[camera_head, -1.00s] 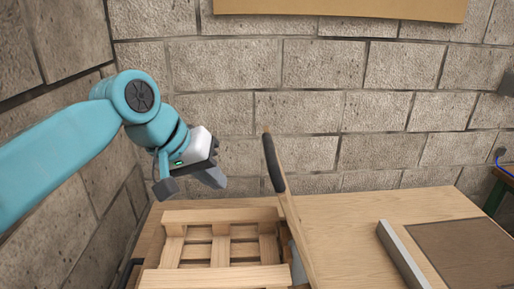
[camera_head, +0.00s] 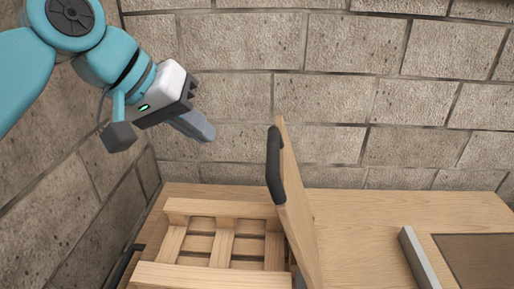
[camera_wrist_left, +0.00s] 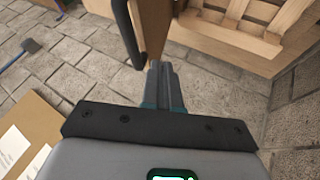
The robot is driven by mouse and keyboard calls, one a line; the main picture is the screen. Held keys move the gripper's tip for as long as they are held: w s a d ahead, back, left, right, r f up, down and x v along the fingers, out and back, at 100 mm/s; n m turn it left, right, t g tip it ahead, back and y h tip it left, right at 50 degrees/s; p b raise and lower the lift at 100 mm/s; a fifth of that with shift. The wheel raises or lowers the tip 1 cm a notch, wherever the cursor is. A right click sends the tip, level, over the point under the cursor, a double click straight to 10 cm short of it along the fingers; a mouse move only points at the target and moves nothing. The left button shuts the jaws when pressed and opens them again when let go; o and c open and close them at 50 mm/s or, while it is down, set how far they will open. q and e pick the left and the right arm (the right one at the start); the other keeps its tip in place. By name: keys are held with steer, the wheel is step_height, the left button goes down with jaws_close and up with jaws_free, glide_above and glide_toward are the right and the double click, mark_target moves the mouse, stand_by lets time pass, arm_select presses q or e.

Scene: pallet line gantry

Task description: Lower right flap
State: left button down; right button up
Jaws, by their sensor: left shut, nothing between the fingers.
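The right flap (camera_head: 295,205) is a wooden panel standing nearly upright at the right side of the wooden pallet (camera_head: 160,274). My right gripper is in neither view.
A wooden tabletop (camera_head: 350,215) lies right of the flap and is clear near it. A metal bar (camera_head: 420,262) and a brown panel (camera_head: 480,258) lie farther right. Block walls (camera_head: 330,90) stand behind and at left.

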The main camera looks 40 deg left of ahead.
arm_select(q)
steer(key=w+d+f, duration=0.4)
steer(key=w+f, duration=0.1)
steer(key=w, duration=0.1)
steer(key=shift+w+d+f+p, duration=0.2)
steer(key=shift+d+f+p, duration=0.2)
